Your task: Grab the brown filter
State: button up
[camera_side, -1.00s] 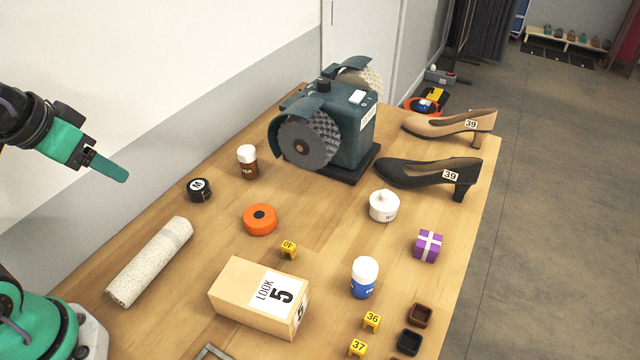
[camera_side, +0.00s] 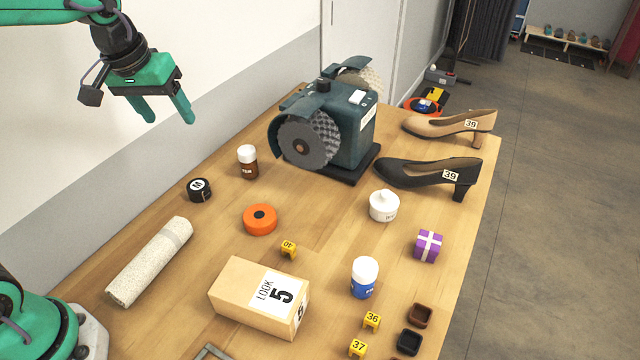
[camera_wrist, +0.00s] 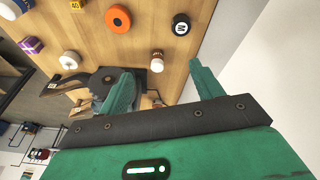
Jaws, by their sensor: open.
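A small brown jar (camera_side: 248,169) with a white cap stands upright on the wooden table, left of the grinder. Its label is only partly legible, so I cannot confirm that it is the brown filter. It also shows in the wrist view (camera_wrist: 158,54), above the gap between the fingers. My gripper (camera_side: 171,121) is open and empty, high above the table's left edge, up and left of the jar in the side view. Its two green fingers also show in the wrist view (camera_wrist: 158,84), apart from everything.
A dark green grinder (camera_side: 352,135) stands close right of the jar. A black tape measure (camera_side: 199,189) and an orange disc (camera_side: 260,219) lie nearer.

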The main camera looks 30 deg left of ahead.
jog(key=w+f+n+g, duration=0.2)
jog(key=w+f, duration=0.4)
jog(key=w, duration=0.4)
jog(key=n+g, duration=0.1)
jog(key=n, duration=0.2)
send_over(248, 161)
jog(key=a, duration=0.2)
jog(key=f, duration=0.6)
jog(key=w+f, duration=0.1)
jog(key=f, duration=0.2)
jog(key=shift+d+f, duration=0.2)
jog(key=shift+w+f, duration=0.25)
jog(key=shift+f, duration=4.25)
jog(key=c, duration=1.1)
